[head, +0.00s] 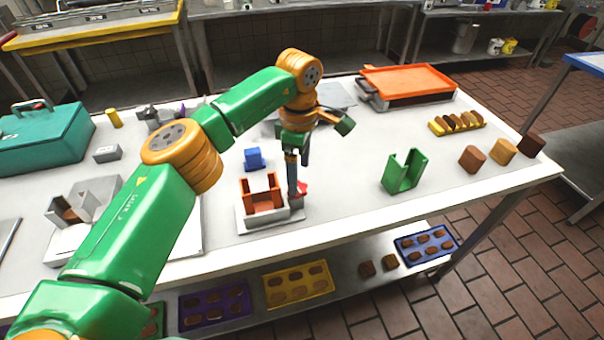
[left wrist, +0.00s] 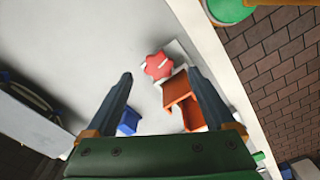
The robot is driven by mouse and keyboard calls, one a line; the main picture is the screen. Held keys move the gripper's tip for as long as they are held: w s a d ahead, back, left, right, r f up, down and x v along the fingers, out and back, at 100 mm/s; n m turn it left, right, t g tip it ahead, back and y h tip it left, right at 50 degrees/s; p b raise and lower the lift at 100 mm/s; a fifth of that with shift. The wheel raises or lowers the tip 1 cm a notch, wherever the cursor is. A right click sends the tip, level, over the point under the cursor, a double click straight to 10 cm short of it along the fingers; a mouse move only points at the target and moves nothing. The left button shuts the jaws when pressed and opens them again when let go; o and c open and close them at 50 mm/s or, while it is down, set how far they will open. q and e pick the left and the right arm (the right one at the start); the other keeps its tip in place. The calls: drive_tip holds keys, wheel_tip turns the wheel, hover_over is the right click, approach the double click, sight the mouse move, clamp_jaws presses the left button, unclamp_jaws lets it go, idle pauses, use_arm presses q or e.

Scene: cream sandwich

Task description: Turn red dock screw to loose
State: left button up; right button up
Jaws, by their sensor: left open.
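The red dock screw (head: 302,188) is a small star-shaped knob at the right side of a pale dock base (head: 262,224). An orange-red U-shaped holder (head: 262,203) stands on that base. In the left wrist view the screw (left wrist: 157,65) lies ahead, between the lines of the two fingertips, with a pale slot mark on it. My left gripper (head: 297,182) points down over the screw and is open and empty; its fingers partly hide the screw in the head view. Contact between fingers and screw cannot be told. My right gripper is not in view.
A blue block (head: 253,159) stands behind the dock. A green U-shaped holder (head: 403,171) is to the right, with clear table between. An orange-lidded tray (head: 408,82), a yellow rack (head: 455,123) and a teal box (head: 45,140) stand farther off. The table's front edge is close.

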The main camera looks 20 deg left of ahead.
sight(300, 188)
use_arm(q)
drive_tip(key=f, duration=0.4)
drive_tip(key=shift+w+a+f+p, duration=0.1)
drive_tip(key=shift+w+p, duration=0.1)
drive_tip(key=shift+p, duration=0.15)
drive_tip(key=shift+s, duration=0.1)
drive_tip(key=c, duration=1.4)
